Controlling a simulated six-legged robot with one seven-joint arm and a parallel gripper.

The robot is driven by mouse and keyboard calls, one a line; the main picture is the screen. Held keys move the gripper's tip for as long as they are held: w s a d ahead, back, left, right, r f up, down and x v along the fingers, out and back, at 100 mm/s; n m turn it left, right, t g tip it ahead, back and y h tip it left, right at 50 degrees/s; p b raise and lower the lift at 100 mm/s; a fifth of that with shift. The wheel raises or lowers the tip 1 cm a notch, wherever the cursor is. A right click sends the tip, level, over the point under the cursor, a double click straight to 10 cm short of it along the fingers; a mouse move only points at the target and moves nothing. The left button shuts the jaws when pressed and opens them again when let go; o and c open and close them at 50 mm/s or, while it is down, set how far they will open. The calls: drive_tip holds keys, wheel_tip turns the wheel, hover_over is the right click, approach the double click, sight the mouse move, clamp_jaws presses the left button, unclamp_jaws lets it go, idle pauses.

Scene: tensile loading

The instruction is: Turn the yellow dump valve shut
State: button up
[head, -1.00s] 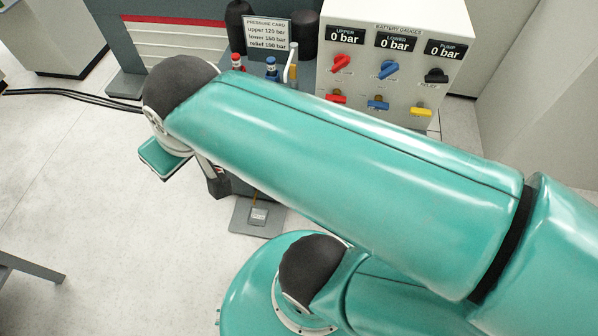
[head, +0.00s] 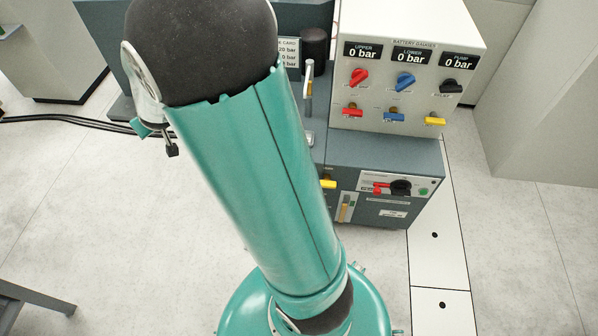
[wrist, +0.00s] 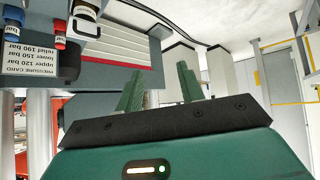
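A yellow valve handle (head: 434,121) sits at the lower right of the gauge panel, below the pump gauge, its bar lying roughly level. A second yellow handle (head: 328,184) shows low on the grey cabinet, partly behind my arm. The labels are too small to tell which one is the dump valve. My gripper (wrist: 158,85) shows in the wrist view with its two green fingers apart and nothing between them. In the head view it is mostly hidden behind my arm at upper left, well away from both yellow handles.
The gauge panel (head: 466,42) also carries red, blue and black knobs; its displays read 0 bar. Below, the grey cabinet (head: 375,152) has a red and black switch (head: 400,187). An upright metal lever (head: 309,82) stands left of the panel. Floor to the right is open.

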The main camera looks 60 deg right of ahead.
drive_tip(key=w+d+f+m+h, duration=0.1)
drive_tip(key=w+d+f+h, duration=0.25)
drive_tip(key=d+f, duration=0.95)
drive_tip(key=s+d+f+g+h, duration=0.15)
drive_tip(key=s+d+f, duration=0.25)
drive_tip(key=f, duration=0.4)
drive_tip(key=s+d+f+g+h, duration=0.1)
drive_tip(key=s+d+f+h, duration=0.2)
drive_tip(key=f, duration=0.5)
drive_tip(key=n+g+h, duration=0.4)
drive_tip(key=g+h, duration=0.1)
drive_tip(key=h, duration=0.3)
approach(325, 187)
drive_tip(key=d, duration=0.7)
drive_tip(key=w+d, duration=0.1)
drive_tip(key=d, duration=0.3)
drive_tip(key=shift+d, duration=0.2)
drive_tip(key=shift+c, duration=0.2)
